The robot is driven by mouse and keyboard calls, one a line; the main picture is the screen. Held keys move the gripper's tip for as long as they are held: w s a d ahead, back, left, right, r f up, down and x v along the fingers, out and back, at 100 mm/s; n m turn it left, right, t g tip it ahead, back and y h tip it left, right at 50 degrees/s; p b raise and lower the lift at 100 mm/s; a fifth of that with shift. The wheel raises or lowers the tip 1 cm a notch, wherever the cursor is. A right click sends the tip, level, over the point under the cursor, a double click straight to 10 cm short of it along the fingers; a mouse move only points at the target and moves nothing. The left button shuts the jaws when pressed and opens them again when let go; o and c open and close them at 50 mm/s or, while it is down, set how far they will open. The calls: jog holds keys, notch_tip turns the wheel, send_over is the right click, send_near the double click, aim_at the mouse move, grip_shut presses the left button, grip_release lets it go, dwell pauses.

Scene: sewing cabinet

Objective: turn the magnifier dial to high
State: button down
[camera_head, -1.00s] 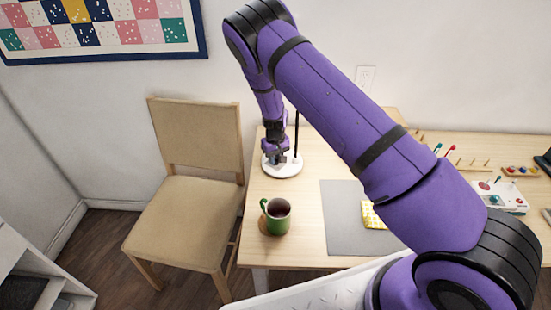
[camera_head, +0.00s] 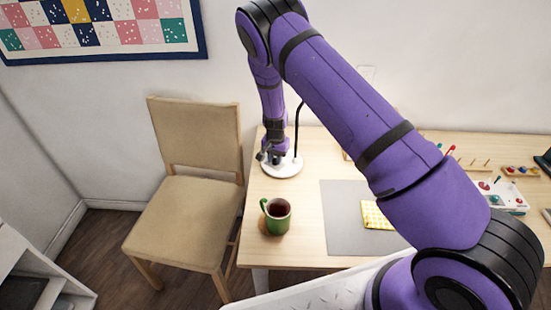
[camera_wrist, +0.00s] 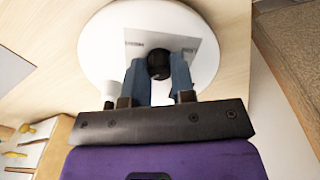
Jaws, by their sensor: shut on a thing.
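The magnifier's round white base (camera_head: 290,166) stands on the table at its back left, with a thin black stem (camera_head: 298,128) rising from it. In the wrist view the white base (camera_wrist: 105,45) carries a pale label plate (camera_wrist: 195,45) and a black round dial (camera_wrist: 160,66). My gripper (camera_wrist: 160,72) is shut on the dial, one blue-grey finger on each side. It also shows over the base in the head view (camera_head: 276,160). The dial's setting and the label's print are too small to read. The magnifier's lens is not seen.
A green mug (camera_head: 277,217) stands near the table's left front edge. A grey mat (camera_head: 343,225) with a yellow cloth (camera_head: 376,214) lies in the middle. A beige chair (camera_head: 195,215) stands at left. Spool pegs and a white device (camera_head: 505,195) are at right.

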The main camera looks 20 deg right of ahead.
aim_at(275, 159)
jog(key=m, duration=0.5)
jog(key=shift+m, duration=0.3)
jog(key=m, duration=0.5)
dwell(0.4)
jog(key=c, duration=1)
grip_release()
jog(key=shift+o, duration=0.2)
notch_tip(275, 159, up, 11)
